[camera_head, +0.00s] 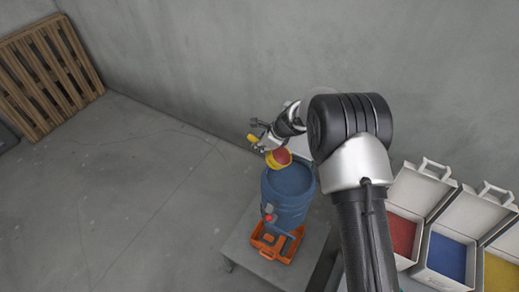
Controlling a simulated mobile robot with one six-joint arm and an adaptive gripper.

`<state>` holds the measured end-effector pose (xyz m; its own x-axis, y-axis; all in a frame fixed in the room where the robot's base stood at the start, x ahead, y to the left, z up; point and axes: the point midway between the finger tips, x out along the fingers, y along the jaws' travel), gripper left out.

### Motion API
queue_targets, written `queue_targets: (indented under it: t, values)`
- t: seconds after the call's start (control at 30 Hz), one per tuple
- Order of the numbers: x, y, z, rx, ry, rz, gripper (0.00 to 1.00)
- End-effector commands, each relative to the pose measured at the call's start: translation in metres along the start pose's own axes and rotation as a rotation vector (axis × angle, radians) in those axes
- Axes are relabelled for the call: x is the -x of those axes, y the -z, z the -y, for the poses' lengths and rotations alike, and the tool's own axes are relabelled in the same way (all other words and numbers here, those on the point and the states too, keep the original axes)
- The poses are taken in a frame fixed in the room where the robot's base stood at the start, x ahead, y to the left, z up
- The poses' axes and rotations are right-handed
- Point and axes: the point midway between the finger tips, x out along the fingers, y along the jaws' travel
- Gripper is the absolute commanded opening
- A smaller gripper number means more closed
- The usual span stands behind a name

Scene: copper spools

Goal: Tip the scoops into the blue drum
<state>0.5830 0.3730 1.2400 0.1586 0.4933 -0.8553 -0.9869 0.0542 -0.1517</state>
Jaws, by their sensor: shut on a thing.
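The blue drum (288,205) stands upright on a low grey platform, and its top looks dark blue. My gripper (261,140) is above the drum's back left rim. It is shut on a scoop (270,160) with a yellow edge, seen just over the rim. The arm hides part of the area to the right of the drum.
Open cases with red (401,236), blue (447,257) and yellow (501,273) contents stand at right. A wooden pallet (48,75) leans on the wall. The floor at left is clear.

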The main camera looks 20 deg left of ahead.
Motion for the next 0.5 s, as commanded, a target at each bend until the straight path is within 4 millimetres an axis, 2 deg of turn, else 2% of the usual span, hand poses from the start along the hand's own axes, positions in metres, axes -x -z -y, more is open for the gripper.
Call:
queue_targets:
  t: [0.03, 0.5]
  values:
    - [-0.0052, 0.0046, -0.0016, -0.002, -0.002, 0.009, 0.00]
    - [0.0044, 0.0077, 0.0003, -0.022, -0.002, 0.121, 0.00]
